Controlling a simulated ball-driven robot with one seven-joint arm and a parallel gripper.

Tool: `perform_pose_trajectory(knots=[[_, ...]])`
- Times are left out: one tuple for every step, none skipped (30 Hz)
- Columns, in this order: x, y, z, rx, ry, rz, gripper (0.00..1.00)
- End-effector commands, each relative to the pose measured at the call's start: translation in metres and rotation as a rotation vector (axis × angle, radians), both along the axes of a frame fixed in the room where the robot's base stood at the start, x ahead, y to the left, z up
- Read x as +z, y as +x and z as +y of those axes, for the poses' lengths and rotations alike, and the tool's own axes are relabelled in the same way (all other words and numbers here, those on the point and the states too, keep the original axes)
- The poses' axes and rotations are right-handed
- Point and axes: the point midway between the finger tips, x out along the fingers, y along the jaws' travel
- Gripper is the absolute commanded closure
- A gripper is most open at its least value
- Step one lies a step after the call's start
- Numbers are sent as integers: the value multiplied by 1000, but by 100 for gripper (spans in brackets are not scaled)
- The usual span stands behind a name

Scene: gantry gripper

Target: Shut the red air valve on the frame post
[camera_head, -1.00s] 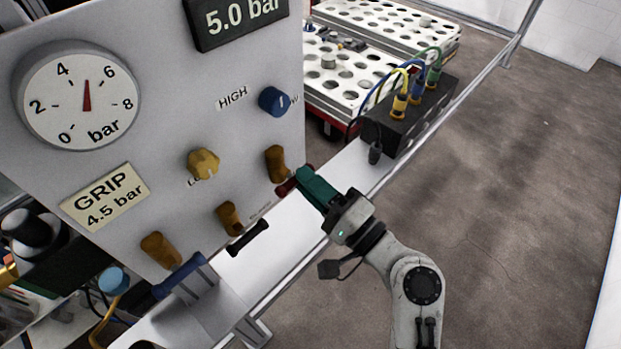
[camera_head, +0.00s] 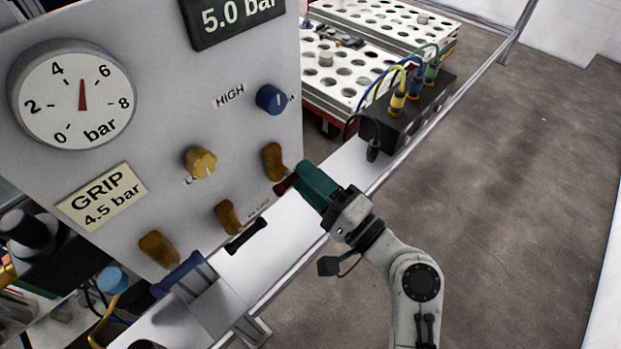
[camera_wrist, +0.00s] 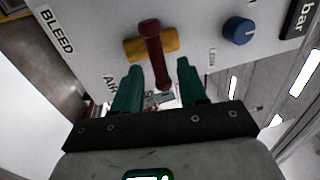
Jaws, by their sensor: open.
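The red air valve handle (camera_wrist: 154,58) shows in the wrist view, set across a brass valve body (camera_wrist: 135,48) on the grey panel. It points out between the two green fingers of my gripper (camera_wrist: 157,82). The fingers are open, one on each side of the handle's lower end; I cannot tell whether either touches it. In the head view, my gripper (camera_head: 302,182) is at the panel's right edge, beside the brass body (camera_head: 273,161). There, the red handle (camera_head: 287,184) is mostly hidden by the green fingers.
A black handle (camera_head: 246,237) and a blue handle (camera_head: 178,275) stand on neighbouring brass valves. A yellow knob (camera_head: 201,162) and a blue knob (camera_head: 271,99) are above. A black connector box (camera_head: 408,115) with cables sits on the white beam behind my gripper. Open floor lies right.

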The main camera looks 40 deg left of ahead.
Motion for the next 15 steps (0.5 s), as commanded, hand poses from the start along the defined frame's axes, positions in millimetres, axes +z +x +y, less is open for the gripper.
perform_pose_trajectory(knots=[[-1, 0, -2, -1, 0, 0, 58], [-2, 0, -4, -1, 0, 0, 58], [-3, 0, -7, -1, 1, 0, 58], [-4, 0, -10, -1, 0, 0, 58], [-6, -1, -14, -2, 0, 0, 58], [-7, -1, -21, -3, 1, 1, 58], [-9, -2, -26, -4, 0, 0, 58], [-10, -2, -32, -5, 0, 0, 58], [-12, -2, -39, -4, 0, 0, 58], [-13, -3, -45, -5, 0, 1, 58], [-15, -3, -51, -5, 0, 1, 58], [-16, -4, -59, -5, 1, 0, 58], [-17, -4, -65, -5, 1, 1, 58], [-18, -5, -70, -5, 1, 1, 58], [-19, -5, -77, -5, 1, 0, 58]])
